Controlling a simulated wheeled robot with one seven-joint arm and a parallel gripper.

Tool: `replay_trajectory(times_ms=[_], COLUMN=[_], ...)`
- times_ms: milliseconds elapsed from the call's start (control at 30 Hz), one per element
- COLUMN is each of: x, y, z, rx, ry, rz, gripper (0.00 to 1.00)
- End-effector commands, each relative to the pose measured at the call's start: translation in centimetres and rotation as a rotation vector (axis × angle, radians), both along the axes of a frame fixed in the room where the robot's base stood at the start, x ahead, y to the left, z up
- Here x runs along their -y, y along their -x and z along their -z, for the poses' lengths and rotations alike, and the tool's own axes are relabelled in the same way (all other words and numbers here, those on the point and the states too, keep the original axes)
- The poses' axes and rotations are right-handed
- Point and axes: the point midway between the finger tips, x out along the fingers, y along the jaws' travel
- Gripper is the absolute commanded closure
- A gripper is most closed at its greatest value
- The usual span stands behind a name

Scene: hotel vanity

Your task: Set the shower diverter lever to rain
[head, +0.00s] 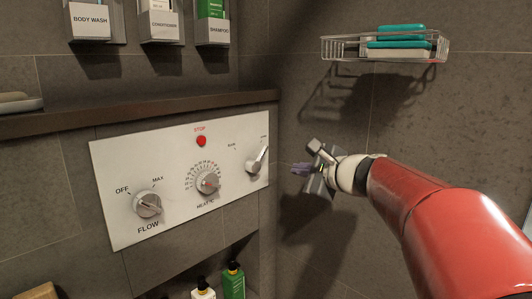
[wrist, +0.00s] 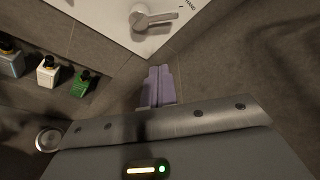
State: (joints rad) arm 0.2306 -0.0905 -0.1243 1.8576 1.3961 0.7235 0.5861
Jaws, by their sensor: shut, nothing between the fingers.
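The diverter lever (head: 257,160) is a silver knob with a short handle at the right end of the white control panel (head: 120,165). Its handle points up and right, toward the right-hand label; the RAIN label is up and left of it. In the wrist view the lever (wrist: 150,19) is at the top, its handle toward the HAND label. My gripper (head: 297,169) is right of the panel, apart from the lever. Its purple fingers (wrist: 158,86) are together and empty in the wrist view, below the lever.
The panel also carries a flow knob (head: 147,204), a heat dial (head: 207,182) and a red stop button (head: 201,141). A wire rack (head: 340,47) hangs on the right wall. A ledge (head: 150,104) runs above the panel. Bottles, including a green one (head: 233,282), stand below.

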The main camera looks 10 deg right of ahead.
Motion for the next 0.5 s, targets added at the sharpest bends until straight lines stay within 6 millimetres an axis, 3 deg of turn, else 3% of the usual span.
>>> replay_trajectory(times_ms=[133, 500], x=[1.23, 1.16], y=[-1.09, -1.34], z=[-0.69, -0.68], rx=[0.012, 0.012], ry=[-0.076, -0.083], rz=[0.039, 0.041], gripper=[1.0, 1.0])
